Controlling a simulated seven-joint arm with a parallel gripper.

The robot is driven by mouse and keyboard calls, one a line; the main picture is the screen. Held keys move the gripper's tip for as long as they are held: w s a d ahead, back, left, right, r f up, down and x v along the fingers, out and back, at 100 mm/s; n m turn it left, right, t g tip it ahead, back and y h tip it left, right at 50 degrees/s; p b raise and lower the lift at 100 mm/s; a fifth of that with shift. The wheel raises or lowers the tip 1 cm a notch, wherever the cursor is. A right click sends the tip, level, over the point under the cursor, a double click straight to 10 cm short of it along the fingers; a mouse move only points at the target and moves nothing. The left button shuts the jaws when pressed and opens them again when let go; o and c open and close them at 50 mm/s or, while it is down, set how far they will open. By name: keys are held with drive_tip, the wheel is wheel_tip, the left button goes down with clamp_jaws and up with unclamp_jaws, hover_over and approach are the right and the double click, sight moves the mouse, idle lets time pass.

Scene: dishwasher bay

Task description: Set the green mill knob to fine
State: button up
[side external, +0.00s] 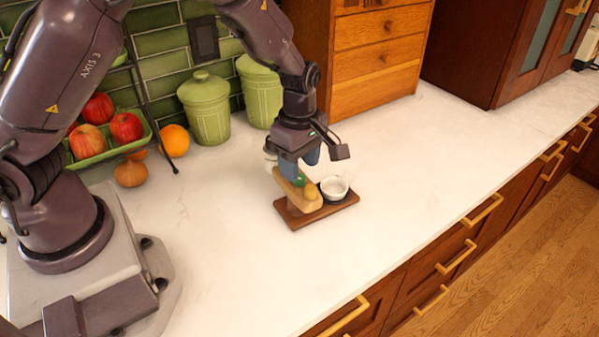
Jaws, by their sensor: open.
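The mill (297,193) is a small light-wood body on a brown wooden base (328,212) on the counter. A small green part (300,179), seemingly the green knob, shows on it just below my gripper. A yellowish round part (311,192) sits beside it. My gripper (300,166) is open, with its blue fingers pointing down right at the top of the mill. The fingers partly cover the knob, so I cannot tell its setting or whether they touch it. A white cup (334,187) in a dark holder stands on the base to the right.
Green lidded canisters (207,112) stand behind by the tiled wall. An orange (174,140), a small pumpkin (131,173) and a green tray (141,140) of apples are at left. A wooden drawer cabinet (375,48) stands behind. The counter (430,150) right of the mill is clear.

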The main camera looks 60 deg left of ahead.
sight(300, 180)
drive_tip(key=shift+f, duration=1.45)
drive_tip(key=shift+c, duration=0.5)
clamp_jaws()
drive_tip(key=shift+m, duration=0.4)
drive_tip(key=m, duration=1)
drive_tip(key=shift+w, duration=0.1)
